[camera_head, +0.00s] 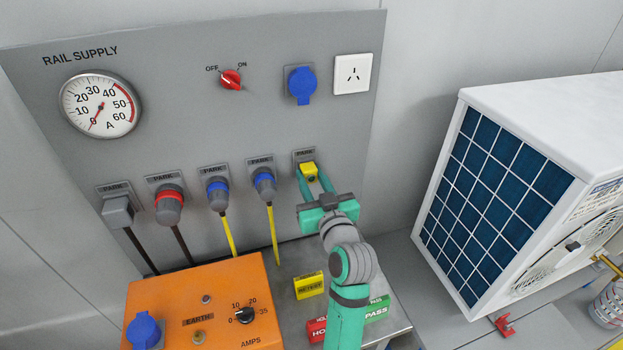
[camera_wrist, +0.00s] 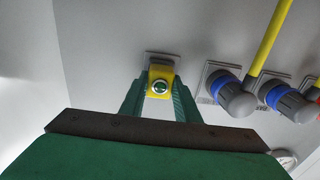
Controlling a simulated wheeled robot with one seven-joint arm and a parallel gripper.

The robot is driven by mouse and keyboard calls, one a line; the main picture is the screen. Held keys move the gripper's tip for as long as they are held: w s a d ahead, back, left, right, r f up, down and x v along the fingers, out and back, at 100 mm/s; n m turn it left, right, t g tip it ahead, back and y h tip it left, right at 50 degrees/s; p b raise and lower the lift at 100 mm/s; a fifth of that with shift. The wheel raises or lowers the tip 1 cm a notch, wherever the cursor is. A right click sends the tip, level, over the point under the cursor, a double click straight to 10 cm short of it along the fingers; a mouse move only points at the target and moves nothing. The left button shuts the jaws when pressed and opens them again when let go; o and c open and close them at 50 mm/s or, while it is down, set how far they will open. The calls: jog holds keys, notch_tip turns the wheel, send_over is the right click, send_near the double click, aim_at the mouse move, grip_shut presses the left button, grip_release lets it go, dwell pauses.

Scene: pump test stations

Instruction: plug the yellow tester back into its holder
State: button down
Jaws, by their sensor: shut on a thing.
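The yellow tester (camera_head: 309,171) is between the fingers of my gripper (camera_head: 315,181), which is shut on it. It sits right at the rightmost PARK holder (camera_head: 304,155) on the grey panel. In the wrist view the tester (camera_wrist: 160,82) shows a round button with a green centre, and the gripper fingers (camera_wrist: 160,100) lie on both sides of it. The holder plate (camera_wrist: 162,57) shows just behind the tester. The tester hides the holder's opening, so I cannot tell how far in it is seated.
Several parked plugs line the panel to the left, the nearest a blue plug (camera_head: 264,184) with a yellow cable. An orange box (camera_head: 200,300) stands below. RETEST (camera_head: 309,285), HOLD (camera_head: 317,329) and PASS (camera_head: 377,309) blocks sit near my arm. A white unit (camera_head: 530,180) stands right.

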dwell(0.3)
jog(key=c, duration=1.3)
grip_release()
jog(key=shift+o, duration=0.2)
jog(key=v, duration=1)
jog(key=shift+s, duration=0.3)
jog(key=shift+d, duration=0.1)
